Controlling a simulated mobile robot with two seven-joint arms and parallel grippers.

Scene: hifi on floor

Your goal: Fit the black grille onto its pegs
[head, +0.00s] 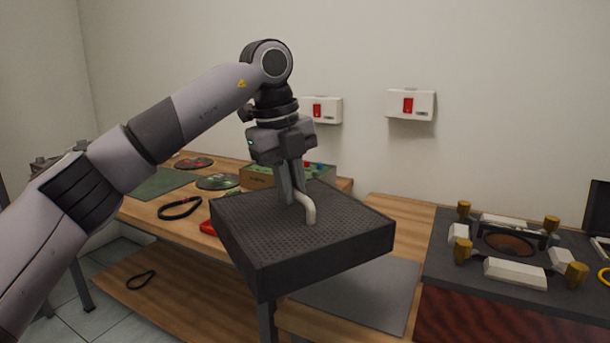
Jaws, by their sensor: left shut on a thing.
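The black grille (270,215), a thick square with a perforated face, hangs tilted in mid-air in the middle of the head view. A cream curved handle (308,209) rises from its top face. My left gripper (295,192) comes down from above and is shut on this handle; the exact contact is partly hidden by the fingers. Several brass-coloured pegs (551,223) stand at the right on a dark grey panel (440,255), around a round brown speaker cone (508,243). The grille is apart from the pegs, to their left. My right gripper is not in view.
White blocks (515,273) sit among the pegs. A grey mat (360,297) lies on the wooden bench between grille and panel. Behind are discs (218,182), a black loop (180,208) and a box (257,176). A dark screen-like object (598,212) stands far right.

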